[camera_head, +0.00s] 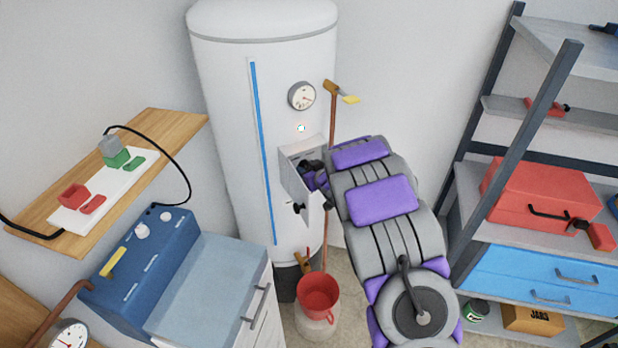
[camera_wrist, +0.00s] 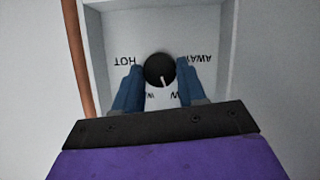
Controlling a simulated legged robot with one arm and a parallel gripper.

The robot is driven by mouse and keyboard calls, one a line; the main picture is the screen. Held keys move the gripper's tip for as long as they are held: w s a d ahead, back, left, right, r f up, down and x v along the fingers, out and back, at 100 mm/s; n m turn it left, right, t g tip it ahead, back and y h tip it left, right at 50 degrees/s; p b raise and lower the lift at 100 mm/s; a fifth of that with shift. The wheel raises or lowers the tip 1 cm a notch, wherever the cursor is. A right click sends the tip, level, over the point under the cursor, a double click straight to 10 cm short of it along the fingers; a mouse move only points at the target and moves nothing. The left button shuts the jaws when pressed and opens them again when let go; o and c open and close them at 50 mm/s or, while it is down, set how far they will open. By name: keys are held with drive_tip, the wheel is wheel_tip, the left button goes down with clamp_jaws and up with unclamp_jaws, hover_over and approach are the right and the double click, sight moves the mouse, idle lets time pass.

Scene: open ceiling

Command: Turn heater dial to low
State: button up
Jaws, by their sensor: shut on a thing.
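The heater (camera_head: 225,110) is a tall white tank with a small open control box (camera_head: 300,150) on its front. My arm reaches into the box, and my gripper (camera_head: 314,172) is partly hidden there in the head view. In the wrist view, the black round dial (camera_wrist: 158,66) sits on the white back panel. My gripper (camera_wrist: 160,72) has its blue fingers shut on the dial from both sides. The dial's white pointer points down and slightly right. Upside-down labels read HOT on the left and AWAY on the right. Lower lettering is partly hidden by my gripper, with a W visible.
A round gauge (camera_head: 302,96) is above the box. A copper pipe (camera_head: 333,112) runs down close behind my arm. Blue-topped cabinet (camera_head: 210,285) at left, metal shelving (camera_head: 510,150) at right.

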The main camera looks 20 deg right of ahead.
drive_tip(key=shift+s+a+f+n+h+b, duration=0.1)
drive_tip(key=shift+f+n+h+b, duration=0.4)
drive_tip(key=shift+b, duration=0.95)
drive_tip(key=shift+r+n, duration=0.2)
drive_tip(key=shift+n, duration=0.2)
drive_tip(key=o, duration=0.9)
drive_tip(key=shift+w, duration=0.2)
drive_tip(key=shift+o, duration=0.8)
drive_tip(key=shift+s+r, duration=0.1)
drive_tip(key=shift+r, duration=0.05)
drive_tip(key=b+v, duration=0.3)
drive_tip(key=v, duration=1.4)
drive_tip(key=shift+s, duration=0.15)
